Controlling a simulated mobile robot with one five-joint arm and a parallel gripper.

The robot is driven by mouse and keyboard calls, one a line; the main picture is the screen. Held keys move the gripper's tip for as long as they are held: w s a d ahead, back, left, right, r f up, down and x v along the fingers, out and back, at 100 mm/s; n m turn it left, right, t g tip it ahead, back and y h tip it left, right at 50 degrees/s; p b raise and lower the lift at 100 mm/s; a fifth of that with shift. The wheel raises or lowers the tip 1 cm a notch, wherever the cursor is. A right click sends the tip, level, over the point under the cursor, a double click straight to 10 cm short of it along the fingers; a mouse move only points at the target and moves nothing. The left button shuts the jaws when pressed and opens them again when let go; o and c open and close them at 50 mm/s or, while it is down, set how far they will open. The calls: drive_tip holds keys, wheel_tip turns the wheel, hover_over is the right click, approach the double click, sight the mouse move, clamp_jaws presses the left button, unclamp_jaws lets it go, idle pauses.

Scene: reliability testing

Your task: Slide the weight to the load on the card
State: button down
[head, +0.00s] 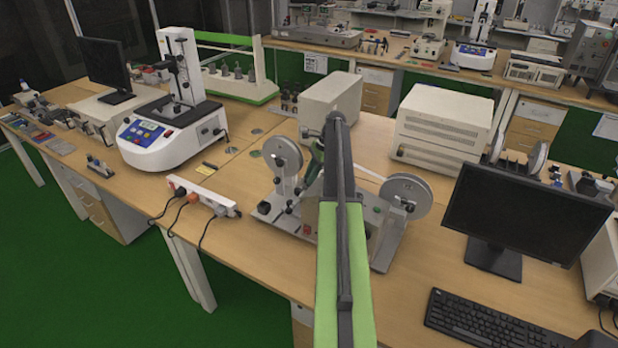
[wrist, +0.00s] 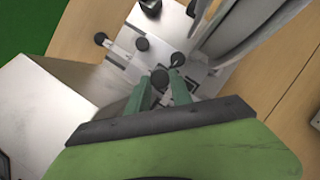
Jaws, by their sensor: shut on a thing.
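A grey metal tester (head: 385,250) with two large round discs stands on the front bench in the head view. My gripper (wrist: 160,80) is over it, its two green fingers pointing down at the metal base plate (wrist: 130,58). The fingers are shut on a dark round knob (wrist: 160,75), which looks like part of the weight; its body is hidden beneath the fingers. In the head view my arm covers the middle of the tester and hides the fingertips. I cannot make out the card or any load marks in either view.
The left disc (head: 283,154) and right disc (head: 408,195) rise close to my arm. Several dark knobs, one of them here (wrist: 141,44), stand on the plate. A power strip (head: 204,196) lies left, a monitor (head: 527,216) stands right. A beige box (head: 331,103) is behind.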

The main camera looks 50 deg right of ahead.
drive_tip(key=s+a, duration=0.2)
drive_tip(key=a, duration=0.7)
drive_tip(key=shift+s+a+f, duration=0.15)
drive_tip(key=shift+s+a, duration=0.05)
drive_tip(key=shift+s, duration=0.1)
drive_tip(key=c, duration=1.1)
unclamp_jaws()
drive_tip(key=shift+a, duration=0.1)
drive_tip(key=p+v, duration=1.6)
drive_tip(key=v, duration=0.1)
drive_tip(key=shift+s+r, duration=0.1)
drive_tip(key=shift+r, duration=0.15)
